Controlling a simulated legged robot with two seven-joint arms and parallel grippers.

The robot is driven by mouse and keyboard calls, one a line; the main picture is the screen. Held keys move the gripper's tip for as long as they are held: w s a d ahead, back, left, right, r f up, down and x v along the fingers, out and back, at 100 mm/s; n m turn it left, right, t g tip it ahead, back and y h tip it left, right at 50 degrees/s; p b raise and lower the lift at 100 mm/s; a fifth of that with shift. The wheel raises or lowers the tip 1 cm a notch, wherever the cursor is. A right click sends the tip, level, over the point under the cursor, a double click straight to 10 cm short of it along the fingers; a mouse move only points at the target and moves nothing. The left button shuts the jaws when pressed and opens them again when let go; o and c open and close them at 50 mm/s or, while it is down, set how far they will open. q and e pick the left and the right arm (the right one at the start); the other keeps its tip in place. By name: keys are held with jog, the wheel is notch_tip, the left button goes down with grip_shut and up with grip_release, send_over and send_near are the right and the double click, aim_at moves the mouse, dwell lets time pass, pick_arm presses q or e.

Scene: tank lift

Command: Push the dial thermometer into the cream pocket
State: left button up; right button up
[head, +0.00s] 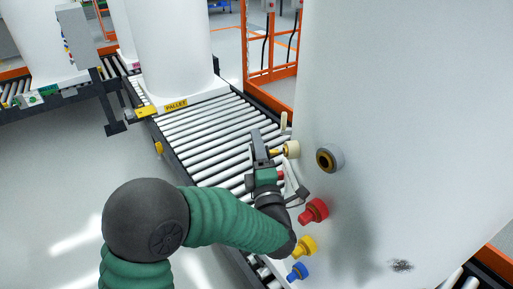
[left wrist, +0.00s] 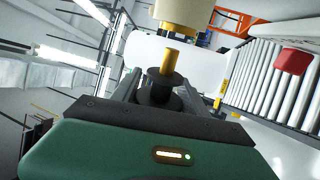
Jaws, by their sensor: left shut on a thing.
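My left gripper (head: 267,155) is beside the white tank wall, its arm coming in from the left. It is shut on the dial thermometer (left wrist: 169,64), whose brass stem and dark collar show between the fingers in the left wrist view. The dial face is not visible. The stem points toward the cream pocket (head: 292,149), which sticks out of the tank wall with a brass rim. In the left wrist view the cream pocket (left wrist: 183,12) is just beyond the stem tip, with a small gap seen between them. My right gripper is not in view.
The white tank (head: 400,130) fills the right side. A grey pocket (head: 328,158) with a dark hole, a red fitting (head: 314,210), a yellow fitting (head: 304,246) and a blue fitting (head: 297,271) stick out near the gripper. A roller conveyor (head: 205,135) runs behind.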

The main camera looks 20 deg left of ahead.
pick_arm(q)
jog(key=shift+w+d+b, duration=0.45)
jog(key=shift+d, duration=0.4)
jog(key=shift+w+d+b, duration=0.4)
jog(key=shift+w+d, duration=0.05)
jog(key=shift+d, duration=0.35)
jog(key=shift+a, duration=0.1)
jog(key=shift+s+a+b, duration=0.3)
jog(key=shift+s+a, duration=0.1)
jog(key=shift+a, duration=0.3)
jog(key=shift+s+a+b, duration=0.25)
jog(key=shift+s+a, duration=0.1)
jog(key=shift+a, duration=0.3)
jog(key=shift+b, duration=0.4)
dwell(0.3)
jog(key=shift+b, duration=0.35)
dwell(0.4)
